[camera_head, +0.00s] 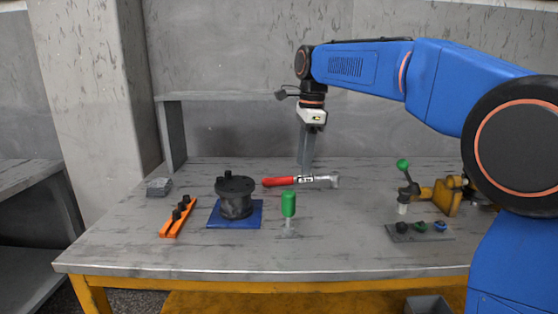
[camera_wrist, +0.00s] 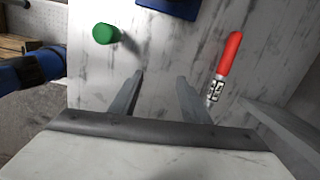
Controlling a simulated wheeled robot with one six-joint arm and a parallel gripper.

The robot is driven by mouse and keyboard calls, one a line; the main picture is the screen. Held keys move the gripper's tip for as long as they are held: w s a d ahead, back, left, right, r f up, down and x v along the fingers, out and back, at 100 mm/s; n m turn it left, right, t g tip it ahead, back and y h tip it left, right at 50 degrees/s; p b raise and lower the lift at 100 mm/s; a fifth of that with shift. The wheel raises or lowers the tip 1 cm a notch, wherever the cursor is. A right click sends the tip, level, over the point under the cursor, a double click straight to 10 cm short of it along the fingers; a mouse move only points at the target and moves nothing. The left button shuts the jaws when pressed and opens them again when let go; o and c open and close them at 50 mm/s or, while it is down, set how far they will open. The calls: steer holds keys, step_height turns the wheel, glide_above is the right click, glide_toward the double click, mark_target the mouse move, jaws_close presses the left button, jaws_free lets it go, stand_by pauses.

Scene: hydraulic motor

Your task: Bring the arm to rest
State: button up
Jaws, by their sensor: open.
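My gripper (camera_head: 306,150) hangs from my blue arm, pointing down above the back part of the workbench. In the wrist view my gripper (camera_wrist: 160,85) shows its two grey fingers apart, with nothing between them but bare bench top. A red-handled tool (camera_head: 300,181) lies on the bench near and below the fingers. It also shows in the wrist view (camera_wrist: 229,55), to the right of the fingers. A green-handled part (camera_head: 288,205) stands upright in front of it. The green handle shows at upper left in the wrist view (camera_wrist: 105,33).
A dark cylindrical motor body (camera_head: 236,198) sits on a blue plate (camera_head: 222,219). Left of it are an orange holder (camera_head: 175,219) with dark parts and a grey block (camera_head: 158,186). At right are a yellow clamp fixture (camera_head: 447,196) and a grey button plate (camera_head: 420,234). The bench's front middle is clear.

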steer(key=s+d+f+n+t, duration=0.15)
steer(key=s+d+n, duration=0.25)
steer(key=s+d, duration=0.5)
steer(key=s+d+f+n+t, duration=0.1)
steer(key=s+d+f+n, duration=0.3)
steer(key=s+f, duration=0.2)
steer(key=s+d+f+n+t, duration=0.1)
steer(key=s+d+f+n, duration=0.3)
steer(key=s+f, duration=0.3)
steer(key=s+d+f+n+t+h, duration=0.1)
steer(key=s+d+f+n, duration=0.3)
steer(key=s, duration=0.9)
step_height(320, 180, down, 3)
steer(key=shift+d+r+n, duration=0.1)
steer(key=shift+d+n, duration=0.2)
steer(key=shift+d, duration=0.2)
